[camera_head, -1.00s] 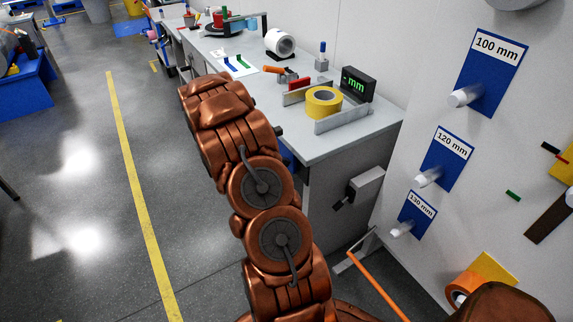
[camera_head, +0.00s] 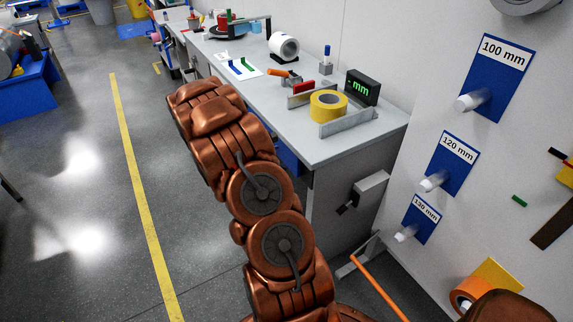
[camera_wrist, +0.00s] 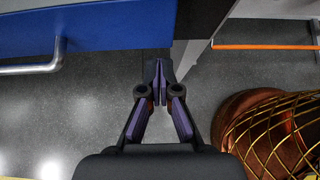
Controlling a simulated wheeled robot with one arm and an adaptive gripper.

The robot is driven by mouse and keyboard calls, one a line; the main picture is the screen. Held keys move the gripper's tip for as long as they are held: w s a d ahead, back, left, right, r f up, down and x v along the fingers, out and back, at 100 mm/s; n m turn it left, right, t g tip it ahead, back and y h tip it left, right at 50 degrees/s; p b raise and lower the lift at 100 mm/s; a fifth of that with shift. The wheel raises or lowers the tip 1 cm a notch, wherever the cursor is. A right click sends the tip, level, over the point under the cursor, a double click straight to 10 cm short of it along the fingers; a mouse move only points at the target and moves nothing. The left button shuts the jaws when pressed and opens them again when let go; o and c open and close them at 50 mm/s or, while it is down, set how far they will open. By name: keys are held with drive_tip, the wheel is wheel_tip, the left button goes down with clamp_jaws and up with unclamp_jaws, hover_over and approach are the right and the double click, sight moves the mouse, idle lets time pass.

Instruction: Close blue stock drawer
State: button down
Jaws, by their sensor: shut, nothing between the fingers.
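The blue stock drawer (camera_wrist: 110,24) shows in the wrist view at the upper left, with a silver bar handle (camera_wrist: 40,68) on its near side. A small part of the blue drawer also shows in the head view (camera_head: 289,159), under the bench top and mostly hidden behind my arm. It appears to stick out from the bench, but how far I cannot tell. In the head view my gripper is hidden.
The grey bench (camera_head: 320,148) carries a yellow tape roll (camera_head: 328,104), a display (camera_head: 362,88) and other items. A grey box (camera_head: 370,187) sits on its end panel. An orange bar (camera_head: 378,287) runs low at the right. The floor left of my arm is clear.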

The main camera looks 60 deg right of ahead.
drive_tip(key=v, duration=1)
drive_tip(key=shift+a+b, duration=0.2)
drive_tip(key=shift+b, duration=0.25)
drive_tip(key=s+a+r+m+y+p, duration=0.1)
drive_tip(key=s+a+r+m+y, duration=0.2)
drive_tip(key=a+r, duration=0.35)
drive_tip(key=s+a+r+m+p, duration=0.2)
drive_tip(key=s+a+r+m, duration=0.2)
drive_tip(key=s+a+r, duration=0.3)
drive_tip(key=s+a+r+m+t+y+p, duration=0.1)
drive_tip(key=s+a+r+m+y, duration=0.2)
drive_tip(key=s+a, duration=0.4)
drive_tip(key=s+a+r+m+t+y+p, duration=0.1)
drive_tip(key=s+a, duration=0.7)
drive_tip(key=a, duration=0.8)
drive_tip(key=shift+s+r+m+y+p, duration=0.2)
drive_tip(key=shift+r+m+y+p, duration=0.65)
drive_tip(key=shift+m, duration=0.25)
